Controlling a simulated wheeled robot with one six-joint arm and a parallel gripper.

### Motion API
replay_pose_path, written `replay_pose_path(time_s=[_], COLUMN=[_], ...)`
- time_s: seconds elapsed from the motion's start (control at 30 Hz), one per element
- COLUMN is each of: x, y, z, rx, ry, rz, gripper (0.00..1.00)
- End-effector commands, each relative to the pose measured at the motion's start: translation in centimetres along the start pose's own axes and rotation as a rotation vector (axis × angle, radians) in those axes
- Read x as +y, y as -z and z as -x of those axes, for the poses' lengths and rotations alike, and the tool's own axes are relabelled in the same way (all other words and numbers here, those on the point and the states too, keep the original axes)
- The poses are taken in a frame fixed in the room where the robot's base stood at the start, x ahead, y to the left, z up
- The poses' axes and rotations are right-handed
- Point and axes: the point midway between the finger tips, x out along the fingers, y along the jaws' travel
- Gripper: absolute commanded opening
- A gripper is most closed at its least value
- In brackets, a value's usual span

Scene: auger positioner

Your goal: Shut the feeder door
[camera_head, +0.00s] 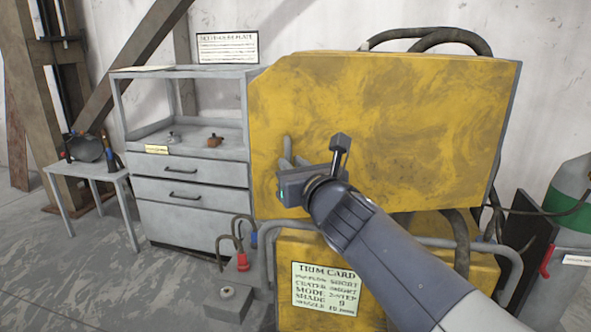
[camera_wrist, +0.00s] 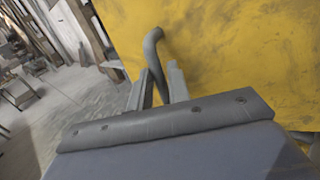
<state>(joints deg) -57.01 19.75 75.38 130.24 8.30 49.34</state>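The feeder door appears to be the big yellow panel (camera_head: 400,110) in the middle of the head view; it also fills the upper right of the wrist view (camera_wrist: 240,60). I cannot tell how far it stands open. A grey bent bar handle (camera_wrist: 153,42) stands out from its face. In the head view my gripper (camera_head: 287,160) is at the panel's lower left, with the handle mostly hidden behind it. In the wrist view my gripper's fingers (camera_wrist: 160,78) are apart, with the bar showing between them. A gap shows beside the bar, so it does not look clamped.
A yellow lower body with a trim card (camera_head: 326,288) stands below the panel, with grey pipes in front. A grey drawer cabinet (camera_head: 190,190) and a small table (camera_head: 85,172) stand left. Floor at front left is clear.

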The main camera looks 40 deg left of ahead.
Motion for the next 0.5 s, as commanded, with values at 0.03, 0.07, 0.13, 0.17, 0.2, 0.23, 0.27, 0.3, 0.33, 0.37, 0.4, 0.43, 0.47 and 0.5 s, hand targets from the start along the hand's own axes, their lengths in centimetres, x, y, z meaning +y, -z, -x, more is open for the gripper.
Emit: replay_pose_path(time_s=[0.03,0.07,0.13,0.17,0.2,0.23,0.27,0.3,0.33,0.37,0.4,0.43,0.47,0.5], x=[0.3,0.4,0.8,0.9,1.1,1.3,1.4,1.7,1.8,2.0,2.1,2.3,2.5,2.6], y=[0.1,0.1,0.1,0.2,0.2,0.2,0.2,0.2,0.2,0.2,0.2,0.2,0.2,0.2], z=[0.3,0.5,0.9,1.1,1.3,1.5,1.6,1.8,2.0,2.1,2.4,2.5,2.7,2.9], rx=[-0.003,-0.003,-0.003,-0.002,-0.002,-0.002,-0.002,-0.002,-0.002,-0.002,-0.002,-0.002,-0.002,-0.002], ry=[-0.001,-0.002,-0.003,-0.003,-0.004,-0.005,-0.006,-0.007,-0.008,-0.008,-0.008,-0.009,-0.009,-0.011], rz=[0.001,0.001,0.002,0.002,0.001,0.001,0.001,0.0,0.0,0.0,0.0,0.0,0.001,0.001], gripper=[0.17,0.17,0.17,0.17,0.17,0.17,0.17,0.17,0.17,0.17,0.17,0.17,0.17,0.17])
